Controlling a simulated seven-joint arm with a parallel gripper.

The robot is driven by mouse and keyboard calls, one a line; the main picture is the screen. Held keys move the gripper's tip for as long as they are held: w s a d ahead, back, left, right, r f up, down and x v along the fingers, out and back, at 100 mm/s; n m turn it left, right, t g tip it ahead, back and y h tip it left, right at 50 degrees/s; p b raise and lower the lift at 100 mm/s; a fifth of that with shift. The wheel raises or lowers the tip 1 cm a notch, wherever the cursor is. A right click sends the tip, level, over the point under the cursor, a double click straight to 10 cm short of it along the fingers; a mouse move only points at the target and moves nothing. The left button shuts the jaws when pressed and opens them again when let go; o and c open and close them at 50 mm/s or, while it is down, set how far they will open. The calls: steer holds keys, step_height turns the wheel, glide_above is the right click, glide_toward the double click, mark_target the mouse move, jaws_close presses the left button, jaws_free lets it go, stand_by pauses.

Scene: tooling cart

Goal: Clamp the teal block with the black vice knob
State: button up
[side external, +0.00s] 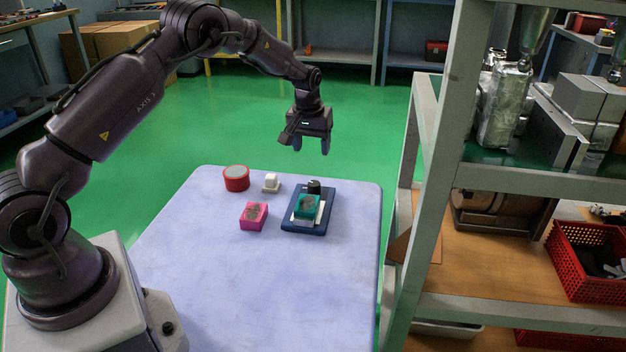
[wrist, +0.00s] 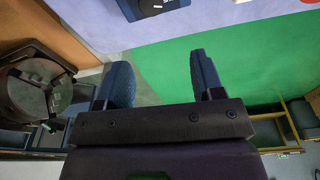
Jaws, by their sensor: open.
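The teal block (side external: 306,206) sits on the dark blue vice base (side external: 289,224), on a pale plate. The black vice knob (side external: 314,186) stands at the far end of the base, just behind the block. Whether a jaw touches the block is too small to tell. My gripper (side external: 311,150) is open and empty, above and beyond the far edge of the cart top, well clear of the vice. In the wrist view my gripper's blue fingers (wrist: 160,78) are spread apart, and part of the vice base (wrist: 183,8) with the dark knob (wrist: 150,4) shows at the top edge.
A pink block (side external: 253,216) lies left of the vice on the pale cart top (side external: 250,290). A red round container (side external: 236,178) and a small white object (side external: 271,183) stand farther back. A grey shelf rack (side external: 440,140) rises close on the right. The front of the cart is clear.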

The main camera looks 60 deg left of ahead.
mark_target(314, 183)
steer(key=shift+n+g+h, duration=0.5)
steer(key=shift+n+g, duration=0.2)
steer(key=shift+g, duration=0.1)
steer(key=f, duration=0.7)
steer(key=d+f, duration=0.1)
steer(key=f, duration=0.2)
steer(key=shift+d+f, duration=0.1)
steer(key=shift+f, duration=0.25)
